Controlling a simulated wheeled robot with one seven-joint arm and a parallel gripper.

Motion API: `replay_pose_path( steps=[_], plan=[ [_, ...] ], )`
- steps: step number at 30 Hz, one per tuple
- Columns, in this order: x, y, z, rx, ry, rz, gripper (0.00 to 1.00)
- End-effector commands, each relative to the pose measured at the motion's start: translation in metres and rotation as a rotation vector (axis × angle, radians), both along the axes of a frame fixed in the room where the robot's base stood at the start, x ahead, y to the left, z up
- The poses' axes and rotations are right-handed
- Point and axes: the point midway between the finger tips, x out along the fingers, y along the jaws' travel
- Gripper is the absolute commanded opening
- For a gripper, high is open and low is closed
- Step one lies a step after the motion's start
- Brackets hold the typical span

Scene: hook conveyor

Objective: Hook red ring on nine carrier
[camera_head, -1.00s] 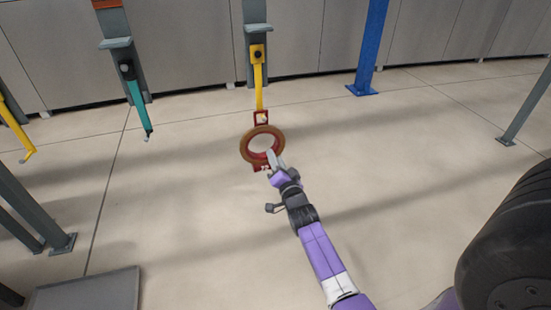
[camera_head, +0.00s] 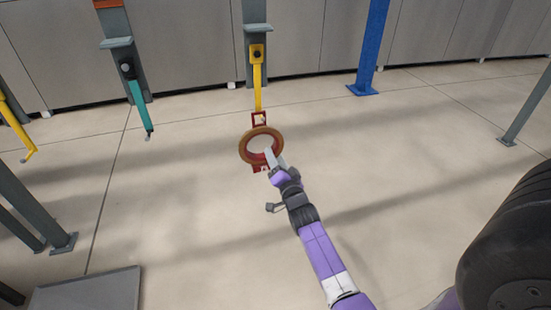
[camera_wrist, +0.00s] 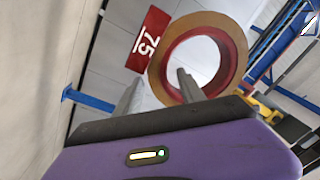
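The red ring (camera_head: 246,153), with a tan outer band, is below the yellow carrier (camera_head: 257,85) in the head view, near its lower end. No number nine is readable. My gripper (camera_head: 274,158) is at the ring's lower right. In the wrist view, the fingers of my gripper (camera_wrist: 158,90) stand apart, one inside the ring's opening and one outside.
A teal carrier (camera_head: 139,105) and another yellow carrier (camera_head: 17,130) hang to the left. A blue post (camera_head: 372,45) stands behind at right. A dark wheel (camera_head: 510,240) is at lower right, and a grey plate (camera_head: 88,291) lies at lower left. The floor around the ring is clear.

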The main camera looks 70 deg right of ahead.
Motion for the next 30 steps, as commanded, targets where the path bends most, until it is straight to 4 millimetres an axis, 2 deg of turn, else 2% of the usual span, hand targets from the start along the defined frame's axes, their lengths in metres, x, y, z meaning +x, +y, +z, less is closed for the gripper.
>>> replay_pose_path(
  steps=[8, 21, 30],
  plan=[
    [-0.006, 0.006, -0.006, 0.003, 0.005, -0.001, 0.47],
    [-0.047, 0.049, -0.009, 0.001, 0.002, -0.001, 0.47],
    [-0.053, 0.057, -0.008, 0.0, 0.0, 0.0, 0.47]
  ],
)
